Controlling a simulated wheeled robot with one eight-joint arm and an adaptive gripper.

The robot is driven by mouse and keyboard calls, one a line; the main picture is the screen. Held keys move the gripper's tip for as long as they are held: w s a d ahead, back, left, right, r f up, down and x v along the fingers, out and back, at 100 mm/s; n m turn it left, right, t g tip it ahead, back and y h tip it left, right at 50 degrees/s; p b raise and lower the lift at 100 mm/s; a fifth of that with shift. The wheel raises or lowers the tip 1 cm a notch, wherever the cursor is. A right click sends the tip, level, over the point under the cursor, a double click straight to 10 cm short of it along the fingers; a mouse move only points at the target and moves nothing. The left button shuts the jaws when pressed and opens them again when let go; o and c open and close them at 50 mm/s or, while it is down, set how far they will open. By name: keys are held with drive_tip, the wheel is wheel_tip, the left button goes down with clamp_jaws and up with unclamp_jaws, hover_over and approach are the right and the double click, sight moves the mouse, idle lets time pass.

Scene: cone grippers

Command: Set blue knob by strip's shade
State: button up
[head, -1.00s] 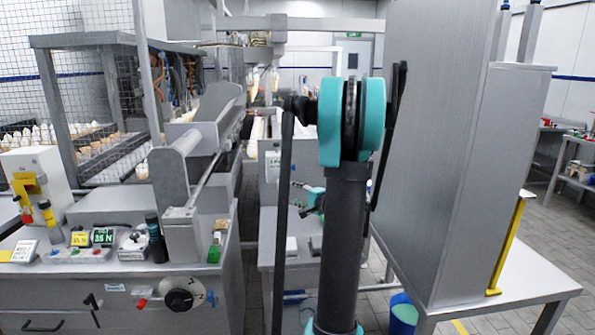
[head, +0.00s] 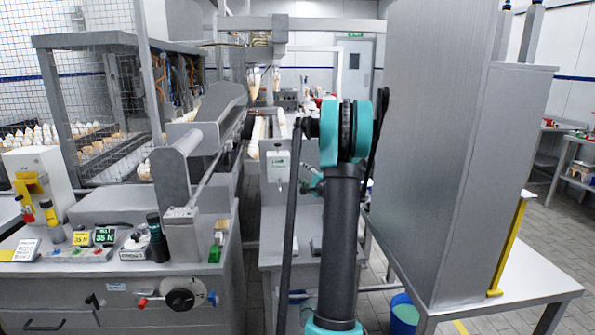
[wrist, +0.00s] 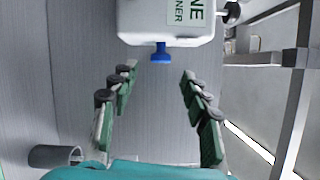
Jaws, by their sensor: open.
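A blue knob (wrist: 160,53) sticks out from the lower edge of a white box (wrist: 170,18) in the wrist view. The box has a green-lettered label, partly cut off. My gripper (wrist: 158,71) is open and empty, its two green-padded fingers spread to either side just below the knob, apart from it. In the head view a white labelled box (head: 278,166) stands left of my arm; I cannot make out the blue knob there. My gripper is mostly hidden behind my arm in that view. I cannot pick out the strip or its shade in either view.
A grey machine bench (head: 120,290) with small displays and a dial (head: 180,295) stands at left. A tall grey cabinet (head: 430,150) on a white table (head: 520,280) is close on the right.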

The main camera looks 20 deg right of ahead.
sight(293, 167)
drive_tip(key=w, duration=0.6)
drive_tip(key=shift+a, duration=0.35)
drive_tip(key=shift+s, duration=0.1)
clamp_jaws()
drive_tip(key=shift+r+g, duration=0.15)
drive_tip(key=shift+g, duration=0.15)
drive_tip(key=m+g, duration=0.1)
drive_tip(key=g, duration=0.2)
drive_tip(key=m+g, duration=0.1)
drive_tip(key=g, duration=0.2)
drive_tip(key=r+m+g, duration=0.1)
drive_tip(key=g, duration=0.3)
drive_tip(key=shift+w+d+r+y, duration=0.1)
drive_tip(key=shift+w+d+y, duration=0.05)
drive_tip(key=shift+w+y, duration=0.2)
